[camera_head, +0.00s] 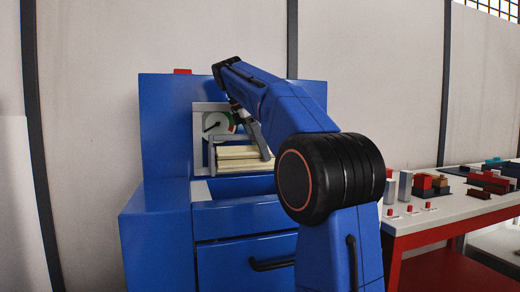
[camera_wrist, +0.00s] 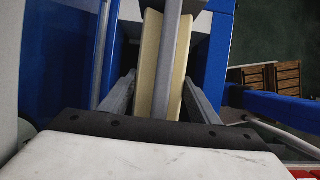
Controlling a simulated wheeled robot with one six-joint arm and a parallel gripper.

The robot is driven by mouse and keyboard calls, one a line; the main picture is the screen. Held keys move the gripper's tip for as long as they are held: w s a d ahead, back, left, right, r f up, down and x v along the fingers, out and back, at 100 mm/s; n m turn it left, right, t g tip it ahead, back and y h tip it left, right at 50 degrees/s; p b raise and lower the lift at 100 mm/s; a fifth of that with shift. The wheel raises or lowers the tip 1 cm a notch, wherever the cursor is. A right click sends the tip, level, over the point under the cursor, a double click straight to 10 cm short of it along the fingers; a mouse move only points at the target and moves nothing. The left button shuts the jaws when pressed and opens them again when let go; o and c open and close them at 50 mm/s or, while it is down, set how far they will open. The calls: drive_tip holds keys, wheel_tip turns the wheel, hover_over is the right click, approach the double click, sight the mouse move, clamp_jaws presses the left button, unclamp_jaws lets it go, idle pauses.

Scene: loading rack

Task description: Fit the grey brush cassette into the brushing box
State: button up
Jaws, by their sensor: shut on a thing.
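The grey brush cassette (camera_wrist: 170,50) runs lengthwise through the wrist view, a grey bar with cream strips along both sides. My gripper (camera_wrist: 160,77) is shut on it, one grey finger on each side. In the head view the cream layers of the cassette (camera_head: 238,153) show level in the opening of the blue brushing box (camera_head: 165,125). My gripper (camera_head: 259,141) reaches down to its right end there. The near end of the cassette is hidden behind the dark gripper body in the wrist view. I cannot tell whether the cassette is seated.
A round gauge (camera_head: 216,123) sits at the back of the opening, inside a grey frame. A blue drawer front (camera_head: 245,255) with a dark handle is below. At right, a white-topped red table (camera_head: 440,215) carries small blocks and parts. Wooden crates (camera_wrist: 270,77) show at right in the wrist view.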

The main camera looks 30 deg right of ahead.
sight(240, 153)
wheel_tip(240, 153, down, 17)
drive_tip(key=shift+r, duration=0.15)
idle(2.0)
drive_tip(key=o, duration=1.4)
drive_tip(key=shift+o, duration=0.2)
drive_tip(key=v, duration=1.7)
drive_tip(key=shift+r, duration=0.2)
